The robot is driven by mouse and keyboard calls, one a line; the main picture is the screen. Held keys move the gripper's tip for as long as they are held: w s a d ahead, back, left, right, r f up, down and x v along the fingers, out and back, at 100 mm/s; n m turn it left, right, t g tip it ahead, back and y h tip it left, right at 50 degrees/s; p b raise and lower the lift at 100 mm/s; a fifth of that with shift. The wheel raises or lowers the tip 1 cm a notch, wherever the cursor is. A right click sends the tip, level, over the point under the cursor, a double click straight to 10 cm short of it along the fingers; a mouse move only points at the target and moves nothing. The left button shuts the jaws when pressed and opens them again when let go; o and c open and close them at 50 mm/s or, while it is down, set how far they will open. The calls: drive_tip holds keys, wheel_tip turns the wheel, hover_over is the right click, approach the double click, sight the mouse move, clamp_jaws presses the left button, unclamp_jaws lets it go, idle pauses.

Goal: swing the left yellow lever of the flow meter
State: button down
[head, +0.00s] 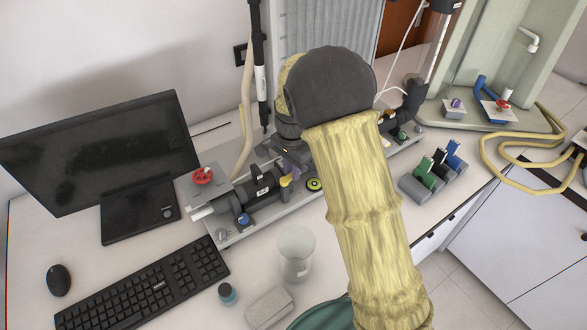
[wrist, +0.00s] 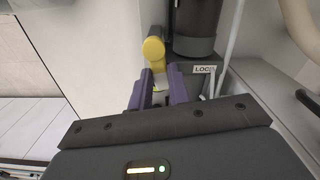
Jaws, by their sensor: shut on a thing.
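The flow meter stands on a grey base plate (head: 235,236) on the bench in the head view, with a dark cylindrical body (head: 262,190). Its left yellow lever (head: 286,181) shows just below my gripper (head: 291,165). In the wrist view the lever's round yellow end (wrist: 153,48) is beyond my two purple fingertips (wrist: 160,80), and its lower part runs down between them. My gripper is shut on this lever. My arm hides the middle of the flow meter in the head view.
A red handwheel (head: 203,175) is at the plate's left end. A clear beaker (head: 296,252), a small bottle (head: 227,293), a keyboard (head: 150,285) and a monitor (head: 95,150) stand in front and left. Small coloured blocks (head: 437,170) are at the right. A black-and-white post (head: 259,75) rises behind.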

sight(278, 176)
drive_tip(key=n, duration=0.3)
drive_tip(key=a+n, duration=0.1)
drive_tip(key=shift+w+n, duration=0.3)
drive_tip(key=n, duration=0.2)
drive_tip(key=a+n, duration=0.1)
drive_tip(key=n, duration=0.1)
drive_tip(key=a+n+p, duration=0.1)
drive_tip(key=n, duration=0.2)
drive_tip(key=shift+w, duration=0.1)
drive_tip(key=shift+s+a+n, duration=0.1)
drive_tip(key=shift+a+n, duration=0.1)
drive_tip(key=shift+n, duration=0.8)
drive_tip(key=shift+s+a+n, duration=0.1)
drive_tip(key=shift+a+n, duration=0.1)
drive_tip(key=shift+n, duration=0.8)
drive_tip(key=c, duration=1.3)
unclamp_jaws()
drive_tip(key=shift+r, duration=0.1)
wheel_tip(278, 176, up, 17)
drive_tip(key=shift+r+b, duration=0.15)
drive_tip(key=shift+b, duration=0.95)
